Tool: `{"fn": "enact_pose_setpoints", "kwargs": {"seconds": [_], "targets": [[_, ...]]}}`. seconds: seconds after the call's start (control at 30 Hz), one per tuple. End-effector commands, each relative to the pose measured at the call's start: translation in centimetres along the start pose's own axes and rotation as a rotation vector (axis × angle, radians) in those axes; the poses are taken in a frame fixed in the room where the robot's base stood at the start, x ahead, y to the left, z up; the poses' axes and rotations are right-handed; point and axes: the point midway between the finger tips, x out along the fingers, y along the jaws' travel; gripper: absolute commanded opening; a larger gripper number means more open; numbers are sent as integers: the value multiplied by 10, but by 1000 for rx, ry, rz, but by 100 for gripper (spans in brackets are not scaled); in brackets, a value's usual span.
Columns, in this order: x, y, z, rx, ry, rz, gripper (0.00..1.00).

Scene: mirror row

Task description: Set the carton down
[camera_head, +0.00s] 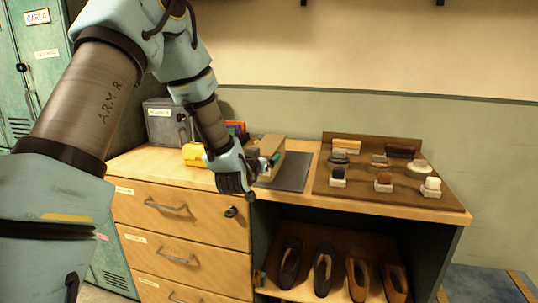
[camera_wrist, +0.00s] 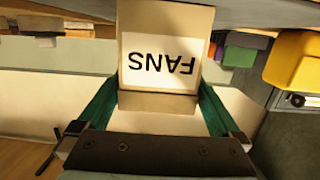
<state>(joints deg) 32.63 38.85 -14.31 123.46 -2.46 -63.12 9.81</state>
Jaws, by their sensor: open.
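The carton (camera_head: 271,146) is a tan box standing upright on the dark grey mat (camera_head: 293,172) on the cabinet top. In the wrist view the carton (camera_wrist: 165,30) appears upside down, with a white label reading FANS. My gripper (camera_head: 262,165) is at the near side of the carton, low over the cabinet top. In the wrist view my gripper (camera_wrist: 158,88) is open, with a green finger on each side of the carton's lower part in the picture. I cannot tell whether either finger touches it. My gripper hides part of the carton in the head view.
A yellow object (camera_head: 195,154) and a grey metal box (camera_head: 166,122) stand left of the carton. A brown board (camera_head: 330,185) with several brushes and small blocks lies to the right. Several shoes (camera_head: 323,270) stand in the open shelf below. Drawers (camera_head: 180,212) face front left.

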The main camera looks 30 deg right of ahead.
Motion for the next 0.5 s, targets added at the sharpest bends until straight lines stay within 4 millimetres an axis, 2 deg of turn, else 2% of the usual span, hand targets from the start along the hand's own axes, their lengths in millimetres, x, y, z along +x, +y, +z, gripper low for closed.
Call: {"fn": "enact_pose_setpoints", "kwargs": {"seconds": [0.2,0.3,0.5], "targets": [[32,2,-4,-1,-1,0,100],[42,2,-4,0,-1,0,100],[46,2,-2,0,-1,0,100]]}}
